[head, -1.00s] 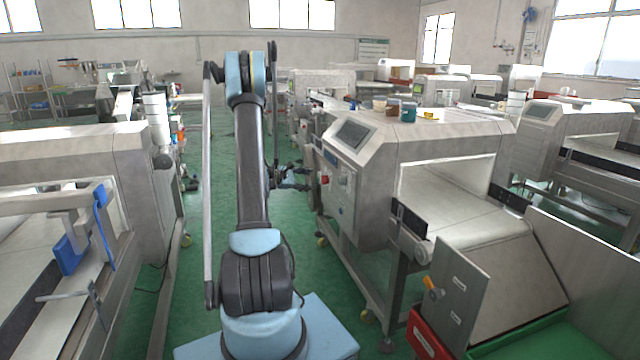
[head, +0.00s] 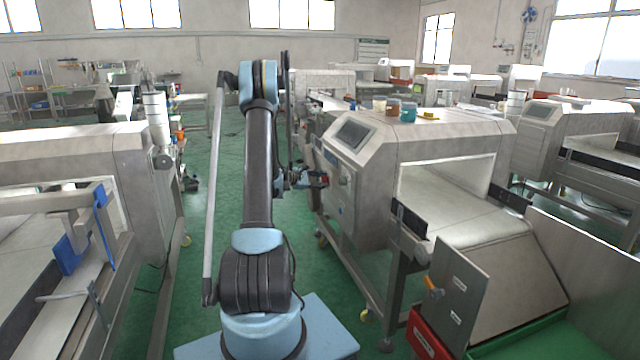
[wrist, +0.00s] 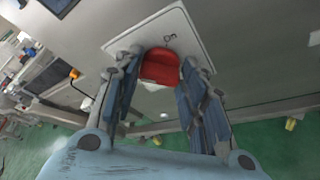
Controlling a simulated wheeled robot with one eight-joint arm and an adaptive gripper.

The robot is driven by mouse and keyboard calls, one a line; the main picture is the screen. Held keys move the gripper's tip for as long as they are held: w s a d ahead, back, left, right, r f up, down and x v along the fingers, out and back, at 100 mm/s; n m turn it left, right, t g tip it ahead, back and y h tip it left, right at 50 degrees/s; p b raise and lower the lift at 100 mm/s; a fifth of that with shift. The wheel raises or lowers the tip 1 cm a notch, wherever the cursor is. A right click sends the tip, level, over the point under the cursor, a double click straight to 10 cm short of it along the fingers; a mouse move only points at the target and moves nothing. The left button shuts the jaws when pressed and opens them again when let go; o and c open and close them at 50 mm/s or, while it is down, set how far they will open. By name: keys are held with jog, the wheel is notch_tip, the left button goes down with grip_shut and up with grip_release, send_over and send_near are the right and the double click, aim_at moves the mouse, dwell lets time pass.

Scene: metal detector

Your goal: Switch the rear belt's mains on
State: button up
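The red rotary switch knob (wrist: 160,68) sits on a pale plate (wrist: 125,42) on the grey side of the metal detector machine (head: 415,140). In the wrist view my gripper (wrist: 161,72) is open, with one blue-grey finger on each side of the knob. A narrow gap seems to show on both sides; whether a fingertip touches the knob I cannot tell. In the head view my gripper (head: 318,180) is against the machine's left side and covers the knob.
A screen (head: 354,134) is on the machine's sloped face. An orange-tipped part (wrist: 74,74) stands left in the wrist view. Small jars (head: 408,112) stand on top of the machine. Another conveyor machine (head: 80,150) is at left, with green floor between.

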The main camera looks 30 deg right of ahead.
jog(key=c, duration=0.4)
jog(key=shift+o, duration=0.2)
jog(key=shift+s+m, duration=0.1)
jog(key=shift+m, duration=0.2)
jog(key=shift+f+m+h, duration=0.15)
jog(key=shift+m+h, duration=0.9)
jog(key=shift+m, duration=1.7)
jog(key=shift+f+m+h, duration=0.15)
jog(key=shift+m+h, duration=0.85)
jog(key=shift+m, duration=1.7)
jog(key=shift+f+m+h, duration=0.15)
jog(key=shift+m+h, duration=0.9)
jog(key=shift+m, duration=1.7)
jog(key=o, duration=1.1)
jog(key=shift+c, duration=0.2)
